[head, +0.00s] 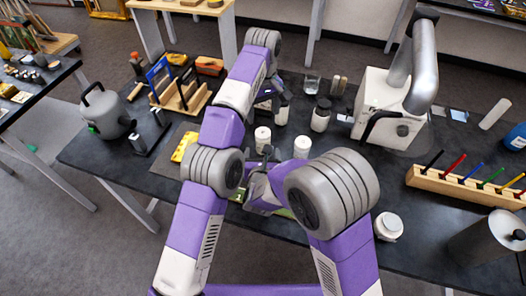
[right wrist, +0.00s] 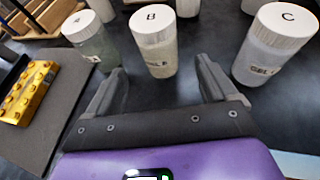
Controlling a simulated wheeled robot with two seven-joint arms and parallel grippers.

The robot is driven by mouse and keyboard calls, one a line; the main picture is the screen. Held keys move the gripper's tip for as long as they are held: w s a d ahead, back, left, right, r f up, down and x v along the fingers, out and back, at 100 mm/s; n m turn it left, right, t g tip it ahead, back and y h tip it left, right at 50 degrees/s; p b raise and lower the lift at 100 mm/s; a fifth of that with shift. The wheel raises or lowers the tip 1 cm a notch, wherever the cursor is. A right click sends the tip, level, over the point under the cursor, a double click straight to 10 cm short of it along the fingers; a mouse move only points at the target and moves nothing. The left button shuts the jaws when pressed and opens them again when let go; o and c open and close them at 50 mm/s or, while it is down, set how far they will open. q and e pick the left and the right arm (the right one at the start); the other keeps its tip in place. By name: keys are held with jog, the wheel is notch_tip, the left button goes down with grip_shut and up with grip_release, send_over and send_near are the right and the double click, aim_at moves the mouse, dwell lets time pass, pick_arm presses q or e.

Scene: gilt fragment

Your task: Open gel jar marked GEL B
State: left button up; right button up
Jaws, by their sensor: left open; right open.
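The jar marked B (right wrist: 156,45) is clear with a white ribbed lid and stands upright on the dark table in the right wrist view. Its lid is on. A jar marked A (right wrist: 92,38) stands to its left and a jar marked C (right wrist: 272,45) to its right. My right gripper (right wrist: 160,78) is open and empty, with jar B ahead between its fingers, apart from them. In the head view white-lidded jars (head: 263,138) stand beyond my right gripper (head: 264,156); their letters cannot be read. My left gripper (head: 266,102) is open farther back, partly hidden by my arm.
A yellow block (right wrist: 27,92) lies on a grey mat at left. Black-lidded bottles (head: 320,115) and a white machine (head: 388,110) stand behind. Tool racks (head: 182,97) stand at back left.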

aim_at(263, 143)
pick_arm(q)
jog(key=shift+f, duration=0.1)
pick_arm(e)
jog(key=shift+x, duration=3.85)
